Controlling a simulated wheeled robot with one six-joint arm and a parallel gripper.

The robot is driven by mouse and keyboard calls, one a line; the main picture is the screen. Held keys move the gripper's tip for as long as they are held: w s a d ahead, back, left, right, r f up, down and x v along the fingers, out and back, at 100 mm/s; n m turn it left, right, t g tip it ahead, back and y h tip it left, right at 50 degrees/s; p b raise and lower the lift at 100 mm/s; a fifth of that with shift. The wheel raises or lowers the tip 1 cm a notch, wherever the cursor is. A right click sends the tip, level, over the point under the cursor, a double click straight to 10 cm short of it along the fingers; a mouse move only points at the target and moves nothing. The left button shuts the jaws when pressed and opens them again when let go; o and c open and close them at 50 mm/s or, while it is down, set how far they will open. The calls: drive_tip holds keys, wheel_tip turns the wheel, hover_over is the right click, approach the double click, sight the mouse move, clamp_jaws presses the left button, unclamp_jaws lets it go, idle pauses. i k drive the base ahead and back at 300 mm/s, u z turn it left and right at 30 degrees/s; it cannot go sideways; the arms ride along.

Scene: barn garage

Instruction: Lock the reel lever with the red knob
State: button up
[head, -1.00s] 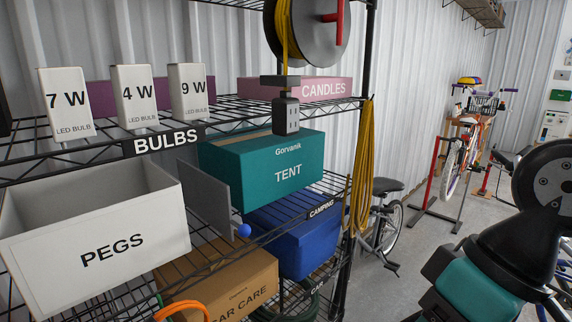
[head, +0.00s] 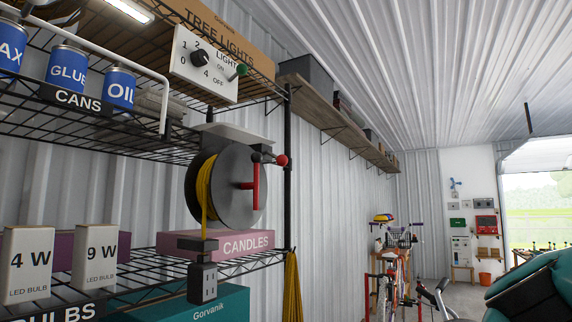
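The cord reel (head: 225,190) hangs under the shelf in the head view, a grey disc with yellow cord wound on it. A red crank handle (head: 254,184) is on its face. The reel lever's red knob (head: 282,160) sits at the upper right of the reel, on a short dark stem. A black socket block (head: 202,282) hangs below on the yellow cord. My gripper is not in view.
A light switch panel (head: 205,66) with a green-knobbed lever (head: 241,70) is above the reel. A pink CANDLES box (head: 222,244) stands below it. A black shelf post (head: 288,165) is close by the red knob. Open room lies to the right.

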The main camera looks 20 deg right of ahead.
sight(281, 160)
drive_tip(key=u, duration=0.35)
drive_tip(key=k, duration=0.75)
drive_tip(key=u, duration=0.55)
drive_tip(key=k, duration=0.6)
drive_tip(key=z, duration=0.25)
drive_tip(key=i, duration=0.5)
drive_tip(key=z, duration=0.9)
drive_tip(key=i, duration=1.35)
drive_tip(key=u, duration=0.6)
